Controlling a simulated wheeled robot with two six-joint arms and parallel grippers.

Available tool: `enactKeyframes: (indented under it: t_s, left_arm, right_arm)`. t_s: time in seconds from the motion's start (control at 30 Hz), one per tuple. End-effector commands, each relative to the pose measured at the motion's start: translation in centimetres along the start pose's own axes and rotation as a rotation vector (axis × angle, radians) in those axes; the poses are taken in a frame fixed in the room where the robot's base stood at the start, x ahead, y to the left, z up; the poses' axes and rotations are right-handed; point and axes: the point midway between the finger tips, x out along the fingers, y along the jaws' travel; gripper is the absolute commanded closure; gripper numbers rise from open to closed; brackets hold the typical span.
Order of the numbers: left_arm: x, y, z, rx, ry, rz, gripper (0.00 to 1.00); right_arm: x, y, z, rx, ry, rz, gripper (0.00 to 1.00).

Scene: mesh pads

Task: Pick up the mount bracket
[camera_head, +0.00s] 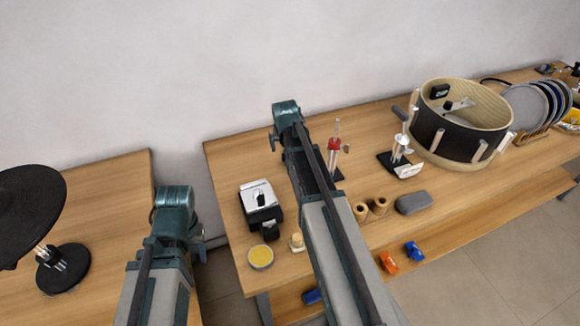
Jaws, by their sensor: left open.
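Two metal rod mounts stand on the wooden table: one with a red collar (334,145) just right of my right arm, one with a black base and a white plate (401,160) farther right. I cannot tell which of these is the mount bracket. My left arm ends in a teal part (175,215) at the lower left, over the gap between two tables, far from both mounts. My left gripper is open and holds nothing visible; its fingers are hard to make out. My right arm reaches up over the table, hiding part of it; no right fingers show.
A large drum shell (462,122) and a rack of round pads (535,108) stand at the right. A white and black device (261,204), a yellow-topped tin (260,257), tan rolls (370,208) and a grey case (413,202) sit nearer. A black round pad (28,212) is at the left.

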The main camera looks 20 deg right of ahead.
Motion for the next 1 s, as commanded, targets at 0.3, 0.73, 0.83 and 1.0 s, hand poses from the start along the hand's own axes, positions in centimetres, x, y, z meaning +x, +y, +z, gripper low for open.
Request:
enactKeyframes:
  t_s: [0.3,0.73,0.83,1.0]
  left_arm:
    - [2.2,0.2,-0.1,0.0,0.0,0.0,0.5]
    - [5.7,0.5,-0.3,0.0,0.0,0.0,0.5]
    - [6.8,0.7,-0.4,0.0,0.0,0.0,0.5]
    - [7.2,0.7,-0.4,0.0,0.0,0.0,0.5]
  right_arm:
    - [2.4,0.0,0.0,0.0,0.0,0.0,0.0]
    - [6.0,0.7,0.5,0.001,0.0,0.0,0.0]
    - [7.2,0.7,0.4,0.001,0.0,0.0,0.0]
    - [7.7,0.7,0.3,0.0,0.0,0.0,0.0]
